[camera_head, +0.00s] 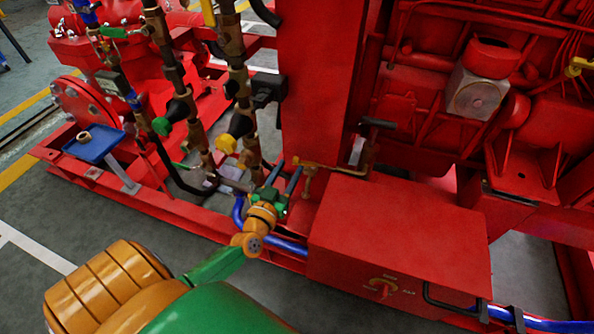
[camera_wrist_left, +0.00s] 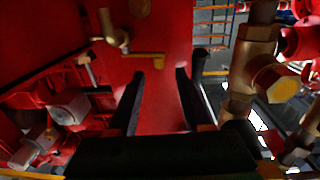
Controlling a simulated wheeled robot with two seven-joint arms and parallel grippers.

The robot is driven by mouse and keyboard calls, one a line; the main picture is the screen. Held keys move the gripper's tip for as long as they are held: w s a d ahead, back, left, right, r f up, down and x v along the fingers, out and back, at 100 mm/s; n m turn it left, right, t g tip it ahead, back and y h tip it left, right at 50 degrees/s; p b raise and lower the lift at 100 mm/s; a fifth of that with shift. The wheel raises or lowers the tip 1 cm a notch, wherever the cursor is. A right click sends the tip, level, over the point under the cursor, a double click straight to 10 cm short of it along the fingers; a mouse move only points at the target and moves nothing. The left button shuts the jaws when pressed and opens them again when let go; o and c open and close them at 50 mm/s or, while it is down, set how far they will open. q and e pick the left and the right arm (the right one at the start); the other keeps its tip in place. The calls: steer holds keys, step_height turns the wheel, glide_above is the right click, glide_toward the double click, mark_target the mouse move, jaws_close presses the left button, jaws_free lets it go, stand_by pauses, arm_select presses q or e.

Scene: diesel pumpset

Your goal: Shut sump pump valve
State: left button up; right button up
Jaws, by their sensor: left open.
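A small brass valve (camera_head: 309,181) with a flat yellow-brass lever (camera_head: 330,168) sits against the red frame, just above the red box. I take it to be the sump pump valve. Its brass body also shows in the left wrist view (camera_wrist_left: 114,32), with the lever (camera_wrist_left: 148,55) pointing right, across the pipe. My left gripper (camera_head: 283,178) is just left of the valve in the head view. In the left wrist view its dark fingers (camera_wrist_left: 160,74) are apart with nothing between them, and the lever lies beyond the tips. My right gripper is not in view.
Upright brass pipework with yellow-capped fittings (camera_head: 240,125) stands left of the gripper, and close on the right in the wrist view (camera_wrist_left: 275,82). A blue tray (camera_head: 94,146) is at left.

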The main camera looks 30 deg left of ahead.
mark_target(294, 161)
arm_select(q)
steer(key=w, duration=0.3)
steer(key=shift+a+f+b, duration=0.1)
steer(key=shift+a+b, duration=0.2)
steer(key=shift+b, duration=0.05)
steer(key=shift+w, duration=0.35)
jaws_close()
steer(key=shift+a, duration=0.1)
steer(key=m+h+b, duration=0.1)
steer(key=h+b, duration=0.1)
steer(key=b, duration=0.1)
steer(key=w+m+h+b, duration=0.1)
steer(key=h, duration=0.1)
steer(key=shift+a+m+b, duration=0.3)
steer(key=shift+b, duration=0.05)
arm_select(e)
steer(key=w+a+r, duration=0.2)
steer(key=w+r, duration=0.4)
steer(key=shift+a+r+t+y, duration=0.2)
steer(key=shift+a+t+y, duration=0.1)
